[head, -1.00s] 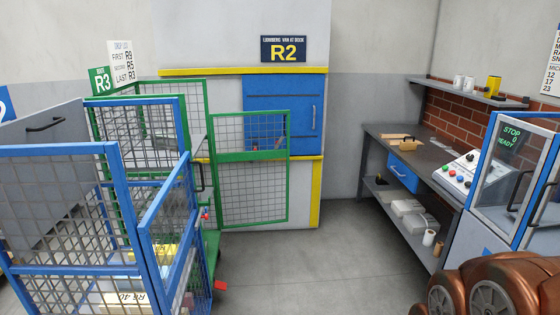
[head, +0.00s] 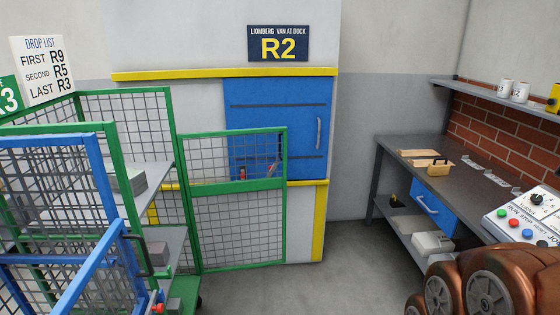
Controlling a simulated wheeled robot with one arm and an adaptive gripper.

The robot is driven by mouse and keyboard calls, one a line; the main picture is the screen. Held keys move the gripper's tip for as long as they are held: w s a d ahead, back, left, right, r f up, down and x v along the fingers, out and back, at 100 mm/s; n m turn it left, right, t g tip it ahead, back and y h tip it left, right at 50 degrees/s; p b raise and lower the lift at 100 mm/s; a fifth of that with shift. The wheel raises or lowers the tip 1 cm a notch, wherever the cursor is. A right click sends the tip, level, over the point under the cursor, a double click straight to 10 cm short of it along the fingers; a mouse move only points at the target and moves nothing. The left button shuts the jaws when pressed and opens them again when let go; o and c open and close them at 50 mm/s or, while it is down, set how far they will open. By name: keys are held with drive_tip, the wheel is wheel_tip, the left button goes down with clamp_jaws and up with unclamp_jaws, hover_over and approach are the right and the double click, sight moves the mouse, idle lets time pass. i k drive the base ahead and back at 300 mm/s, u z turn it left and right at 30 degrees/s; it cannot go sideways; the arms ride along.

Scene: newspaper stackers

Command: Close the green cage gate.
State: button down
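The green cage gate (head: 238,222) is a mesh panel in a green frame with a solid green middle bar. It stands swung open to the right of the green cage (head: 125,92), in front of the blue dock door. The cage holds grey shelves (head: 150,183) with a grey stack (head: 128,181) on one. A small red-tipped item (head: 271,170) shows behind the gate's upper mesh; what it is I cannot tell. Copper-coloured rounded links of my arm fill the lower right corner. My gripper is not in view.
A blue-framed cage (head: 75,200) stands close at the left front, partly covering the green cage. A grey workbench (head: 455,190) with a blue drawer (head: 436,211) and a control panel (head: 525,215) line the right. The floor (head: 325,265) between is clear.

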sight(278, 182)
drive_tip(key=i, duration=2.65)
drive_tip(key=u, duration=0.8)
